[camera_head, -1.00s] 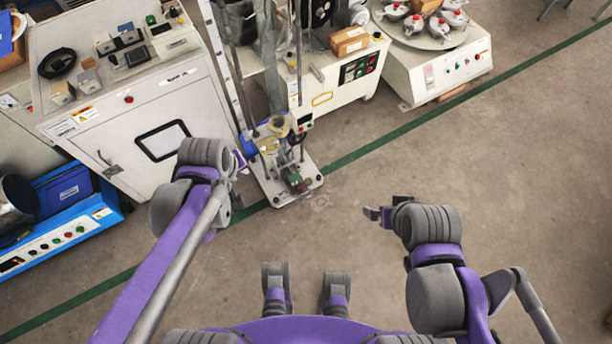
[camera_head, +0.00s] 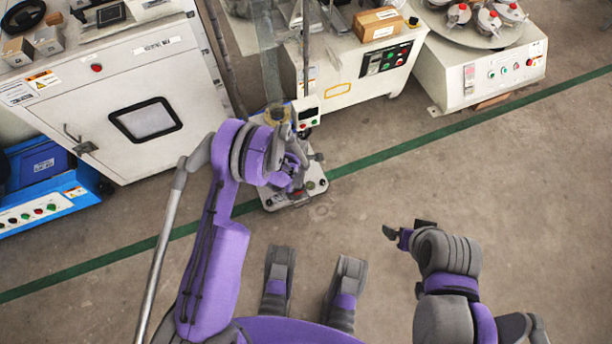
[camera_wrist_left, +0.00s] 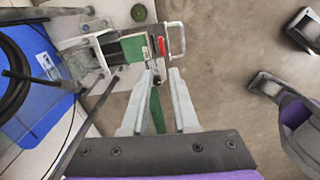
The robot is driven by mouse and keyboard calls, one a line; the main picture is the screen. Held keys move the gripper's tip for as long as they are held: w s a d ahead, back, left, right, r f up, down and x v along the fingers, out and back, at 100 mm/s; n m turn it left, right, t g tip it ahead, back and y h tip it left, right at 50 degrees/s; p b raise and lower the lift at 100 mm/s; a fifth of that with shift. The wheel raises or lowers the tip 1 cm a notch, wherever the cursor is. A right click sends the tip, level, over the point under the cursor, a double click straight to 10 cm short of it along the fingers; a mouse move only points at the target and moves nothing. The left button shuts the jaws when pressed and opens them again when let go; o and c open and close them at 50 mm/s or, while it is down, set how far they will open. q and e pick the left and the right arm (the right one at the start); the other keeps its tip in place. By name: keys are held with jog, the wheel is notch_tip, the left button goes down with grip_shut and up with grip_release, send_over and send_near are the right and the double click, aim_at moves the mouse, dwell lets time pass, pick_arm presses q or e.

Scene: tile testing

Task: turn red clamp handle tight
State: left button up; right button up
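The red clamp handle (camera_wrist_left: 161,45) is a small red piece beside a green block (camera_wrist_left: 135,48) and a pale metal loop (camera_wrist_left: 176,38) on the test stand, in the left wrist view. My left gripper (camera_wrist_left: 159,72) is open, its two pale fingers pointing at the handle from just below it, with nothing between them but floor and green line. In the head view my left gripper (camera_head: 294,178) is over the stand's base plate (camera_head: 316,186) and hides most of the clamp. My right gripper (camera_head: 406,230) is open and empty over bare floor.
The white cabinet (camera_head: 190,100) stands left of the stand, with a blue unit (camera_head: 40,212) farther left. A white machine (camera_head: 345,98) with buttons stands behind. A green line (camera_head: 420,142) crosses the floor. The floor at right is clear.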

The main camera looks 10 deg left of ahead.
aim_at(299, 195)
pick_arm(q)
jog(key=shift+n, duration=0.5)
jog(key=f+b, duration=0.1)
jog(key=f, duration=0.3)
jog(key=f+b, duration=0.1)
jog(key=f, duration=0.3)
jog(key=f+b, duration=0.1)
jog(key=f, duration=0.3)
jog(key=shift+d+f+b, duration=0.25)
jog(key=shift+d+b, duration=0.05)
jog(key=shift+b, duration=0.05)
jog(key=shift+f, duration=0.4)
grip_shut()
